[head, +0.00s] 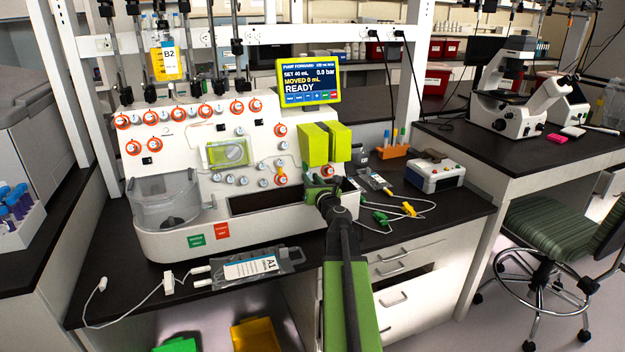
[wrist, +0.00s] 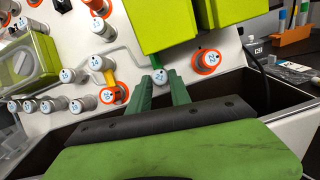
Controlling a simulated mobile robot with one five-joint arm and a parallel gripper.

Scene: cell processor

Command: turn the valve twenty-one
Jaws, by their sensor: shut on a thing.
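The white cell processor panel (head: 250,150) carries many small knobs, some with orange rings. My gripper (head: 318,186) reaches its lower right part, below two yellow-green blocks. In the wrist view the two green fingers of my gripper (wrist: 160,80) are closed around a small pale knob (wrist: 160,76) without an orange ring. I take this knob for valve twenty-one, but its number is too small to read surely. Orange-ringed knobs stand on its left (wrist: 111,95) and right (wrist: 206,60). In the head view the held knob is hidden behind my gripper.
The yellow-green blocks (head: 313,144) jut out just above my gripper. A dark recessed trough (head: 255,200) lies below the knobs. A yellow-framed screen (head: 309,83) reads READY. Cables with green and yellow clips (head: 380,217) lie on the bench at right; a bag marked A1 (head: 250,267) lies in front.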

